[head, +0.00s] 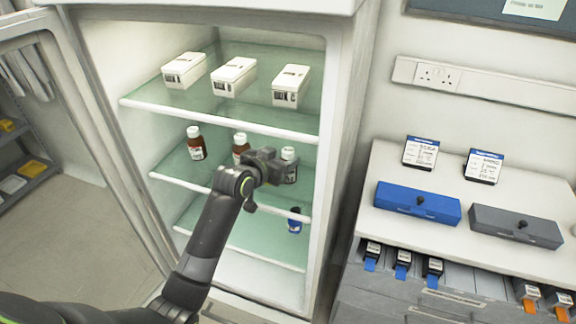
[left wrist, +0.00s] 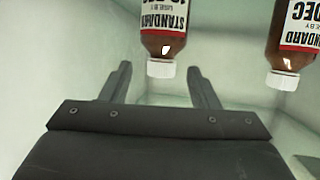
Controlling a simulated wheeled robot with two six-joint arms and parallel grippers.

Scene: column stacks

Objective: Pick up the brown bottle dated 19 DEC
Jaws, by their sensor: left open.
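Three brown bottles with white caps stand on the fridge's middle shelf: a left one (head: 196,146), a middle one (head: 240,146) and a right one (head: 289,153) partly hidden by my left gripper (head: 278,167). In the left wrist view the picture is upside down. The open left gripper (left wrist: 162,76) has a brown bottle (left wrist: 163,45) roughly in line between its fingers, beyond the tips and apart from them. Another brown bottle (left wrist: 285,62) is at the right. Their labels show STANDARD and DEC, but I cannot read the day surely. My right gripper is not in view.
Several white boxes, one in the middle (head: 234,77), stand on the upper shelf (head: 215,117). A blue bottle (head: 294,222) stands on the lower shelf. The fridge door is open at left. A bench with a blue case (head: 417,204) and a grey case (head: 515,228) is at right.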

